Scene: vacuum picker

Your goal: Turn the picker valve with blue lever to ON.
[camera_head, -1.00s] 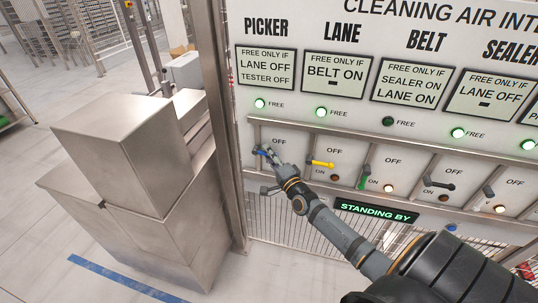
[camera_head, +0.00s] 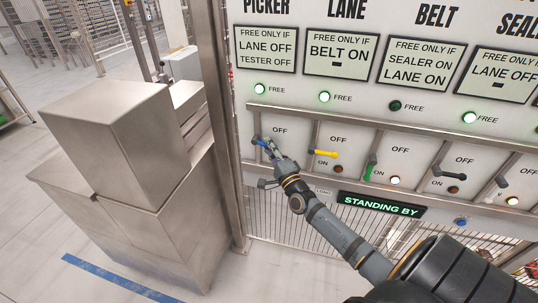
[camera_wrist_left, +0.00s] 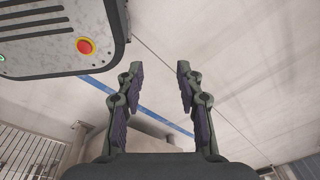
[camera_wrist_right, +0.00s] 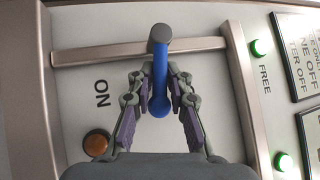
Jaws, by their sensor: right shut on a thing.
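The picker valve's blue lever (camera_head: 261,142) is at the left end of the valve row, beside its OFF label (camera_head: 280,130). My right gripper (camera_head: 268,147) is at the lever. In the right wrist view its fingers (camera_wrist_right: 160,85) are on both sides of the blue handle (camera_wrist_right: 160,78), which is held between them. The grey pivot end (camera_wrist_right: 161,33) lies beyond the fingertips, over a metal rail. An ON label (camera_wrist_right: 102,93) and a dull orange lamp (camera_wrist_right: 96,143) show beside the gripper. My left gripper (camera_wrist_left: 184,66) is open and empty in its wrist view.
The yellow lever (camera_head: 324,153), green lever (camera_head: 371,165) and black lever (camera_head: 449,173) are to the right. The picker's green FREE lamp (camera_head: 260,88) is lit. A sign (camera_head: 381,204) reads STANDING BY. A steel cabinet (camera_head: 120,140) stands left of the panel.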

